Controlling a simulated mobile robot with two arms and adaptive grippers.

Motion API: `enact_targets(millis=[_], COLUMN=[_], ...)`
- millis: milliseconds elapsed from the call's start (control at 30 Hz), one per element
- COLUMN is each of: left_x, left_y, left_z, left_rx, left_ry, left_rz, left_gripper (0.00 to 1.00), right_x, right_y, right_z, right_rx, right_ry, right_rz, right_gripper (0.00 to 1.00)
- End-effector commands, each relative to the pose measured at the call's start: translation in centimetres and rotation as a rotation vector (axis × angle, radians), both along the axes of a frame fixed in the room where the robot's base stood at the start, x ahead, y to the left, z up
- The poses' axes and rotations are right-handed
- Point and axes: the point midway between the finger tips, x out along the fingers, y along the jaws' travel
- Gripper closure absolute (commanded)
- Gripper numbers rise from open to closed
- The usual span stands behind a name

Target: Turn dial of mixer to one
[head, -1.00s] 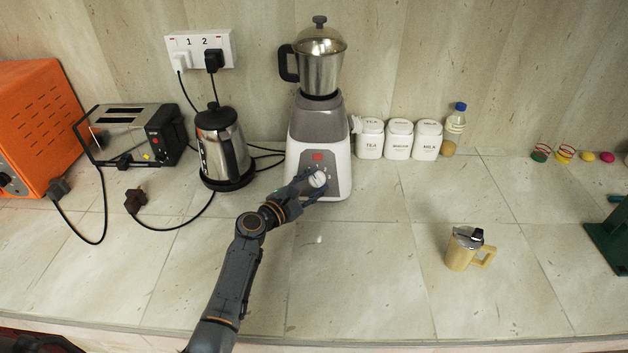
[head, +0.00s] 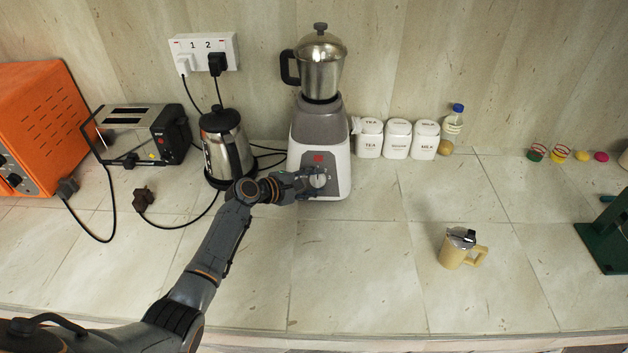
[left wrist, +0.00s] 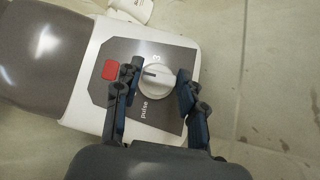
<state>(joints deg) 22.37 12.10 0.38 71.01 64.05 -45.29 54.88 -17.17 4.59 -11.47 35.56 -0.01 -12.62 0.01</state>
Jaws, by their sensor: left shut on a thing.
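The mixer (head: 307,150) stands upright at the back of the counter, with a grey-and-white body and a steel jar on top. Its round white dial (head: 319,181) is on the front panel below a red switch. In the left wrist view the dial (left wrist: 155,78) has a dark mark pointing to picture left, with "pulse" printed below it and a hard-to-read marking above. My right gripper is not seen.
Left of the mixer stand a steel kettle (head: 227,148), a toaster (head: 140,135) and an orange oven (head: 40,120) with loose cords. White canisters (head: 397,140) and a bottle (head: 453,130) stand to its right. A beige jug (head: 456,250) is front right. The counter before the mixer is clear.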

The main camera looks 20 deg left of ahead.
Motion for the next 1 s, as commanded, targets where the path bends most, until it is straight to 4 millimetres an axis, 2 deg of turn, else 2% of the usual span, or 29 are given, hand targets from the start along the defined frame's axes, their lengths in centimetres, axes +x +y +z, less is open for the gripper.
enact_targets(millis=[367,400,467,500,833,1000], left_x=[0.0,0.0,0.0,0.0,-0.1,-1.4], left_y=[0.3,0.2,0.2,0.2,0.2,1.2], left_z=[-0.1,-0.1,-0.1,-0.1,0.1,0.6], left_rx=[0.007,0.007,0.007,0.006,0.004,0.005], left_ry=[0.001,0.001,0.001,0.0,-0.001,0.0], left_rz=[0.003,0.003,0.003,0.002,0.0,0.0], left_gripper=[0.91,0.54,0.42,0.4,0.4,0.4], right_x=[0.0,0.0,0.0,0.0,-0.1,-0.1], right_y=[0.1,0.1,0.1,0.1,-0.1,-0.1], right_z=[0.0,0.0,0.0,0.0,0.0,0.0], right_rx=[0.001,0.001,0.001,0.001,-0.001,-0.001], right_ry=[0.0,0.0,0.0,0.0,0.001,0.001], right_rz=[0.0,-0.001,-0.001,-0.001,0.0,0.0], right_gripper=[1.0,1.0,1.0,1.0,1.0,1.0])
